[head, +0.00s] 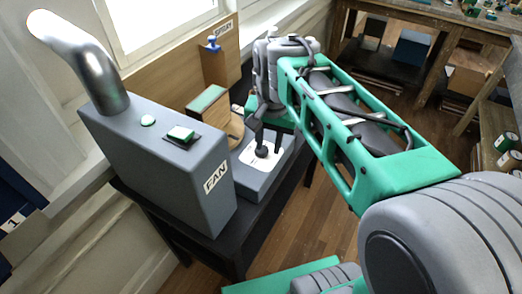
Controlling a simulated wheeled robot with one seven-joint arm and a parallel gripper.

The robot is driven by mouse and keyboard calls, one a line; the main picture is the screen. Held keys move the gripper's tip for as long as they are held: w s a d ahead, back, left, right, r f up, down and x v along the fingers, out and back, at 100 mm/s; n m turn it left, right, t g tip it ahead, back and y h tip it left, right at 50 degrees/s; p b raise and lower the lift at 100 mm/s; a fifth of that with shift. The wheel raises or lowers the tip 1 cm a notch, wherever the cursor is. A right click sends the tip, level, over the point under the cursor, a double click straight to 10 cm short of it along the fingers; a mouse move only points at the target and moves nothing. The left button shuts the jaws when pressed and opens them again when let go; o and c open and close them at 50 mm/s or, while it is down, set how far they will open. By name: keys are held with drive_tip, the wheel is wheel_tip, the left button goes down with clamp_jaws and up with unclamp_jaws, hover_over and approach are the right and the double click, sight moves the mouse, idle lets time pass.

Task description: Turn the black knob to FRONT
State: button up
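The black knob (262,152) sits on a white plate (250,158) on top of a low grey box (262,180). Any lettering on the plate, such as FRONT, is too small to read, so the knob's setting cannot be told. My gripper (268,146) points down over the plate from above. Its two dark fingers are apart, one directly above or behind the knob in the picture and the other to its right. I cannot tell whether either finger touches the knob.
A wooden piece with a green top (207,98) stands behind. Both boxes rest on a black table (190,236).

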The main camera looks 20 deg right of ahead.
sight(262, 151)
drive_tip(key=o, duration=0.5)
drive_tip(key=w+m, duration=0.2)
drive_tip(key=w+m+g+b, duration=0.1)
drive_tip(key=w, duration=0.1)
drive_tip(key=w+f+m, duration=0.1)
drive_tip(key=w+m, duration=0.1)
drive_tip(key=w, duration=0.1)
drive_tip(key=shift+m+g, duration=0.3)
drive_tip(key=shift+o, duration=0.2)
wheel_tip(262, 151, down, 8)
drive_tip(key=shift+r, duration=0.25)
clamp_jaws()
